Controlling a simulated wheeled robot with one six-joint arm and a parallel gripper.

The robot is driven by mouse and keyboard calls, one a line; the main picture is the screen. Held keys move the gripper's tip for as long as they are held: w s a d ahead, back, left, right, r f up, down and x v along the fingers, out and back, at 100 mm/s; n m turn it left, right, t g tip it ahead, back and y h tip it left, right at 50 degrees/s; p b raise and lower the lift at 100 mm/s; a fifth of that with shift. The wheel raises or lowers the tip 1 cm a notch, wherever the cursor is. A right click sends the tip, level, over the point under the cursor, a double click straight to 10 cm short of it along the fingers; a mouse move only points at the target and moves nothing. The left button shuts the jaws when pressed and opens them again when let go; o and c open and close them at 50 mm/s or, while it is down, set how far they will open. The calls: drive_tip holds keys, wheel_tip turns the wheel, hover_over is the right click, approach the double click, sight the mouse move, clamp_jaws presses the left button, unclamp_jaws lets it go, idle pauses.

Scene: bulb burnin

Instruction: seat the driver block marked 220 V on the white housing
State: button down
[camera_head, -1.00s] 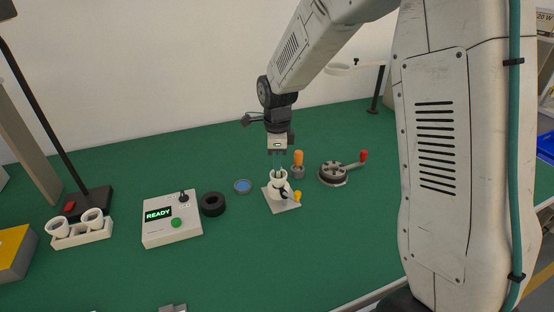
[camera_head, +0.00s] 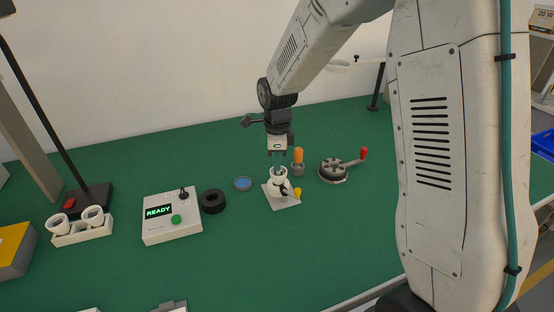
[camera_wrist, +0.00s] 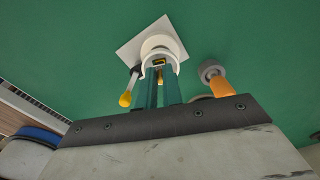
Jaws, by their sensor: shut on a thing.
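The white housing (camera_head: 281,188) stands upright on a pale square plate (camera_head: 286,203) in the middle of the green table. It also shows in the wrist view (camera_wrist: 160,43), with its round opening facing my gripper. My gripper (camera_head: 278,169) points straight down over it, fingertips at the opening. In the wrist view my gripper's teal fingers (camera_wrist: 159,70) are shut on a small dark block with yellow on it, the driver block (camera_wrist: 158,62), at the housing's mouth. Its marking is not legible, and I cannot tell whether it touches the seat.
A yellow-knobbed lever (camera_head: 297,191) sits beside the housing. An orange-handled tool (camera_head: 298,157) stands close behind right. A round fixture with a red-tipped handle (camera_head: 333,173) is further right. A blue dish (camera_head: 243,184), black ring (camera_head: 212,202) and READY box (camera_head: 172,217) lie left.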

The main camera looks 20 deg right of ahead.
drive_tip(key=shift+f, duration=0.25)
idle(0.5)
drive_tip(key=c, duration=1.5)
unclamp_jaws()
drive_tip(key=shift+r, duration=0.15)
wheel_tip(320, 180, up, 8)
drive_tip(key=shift+f, duration=0.2)
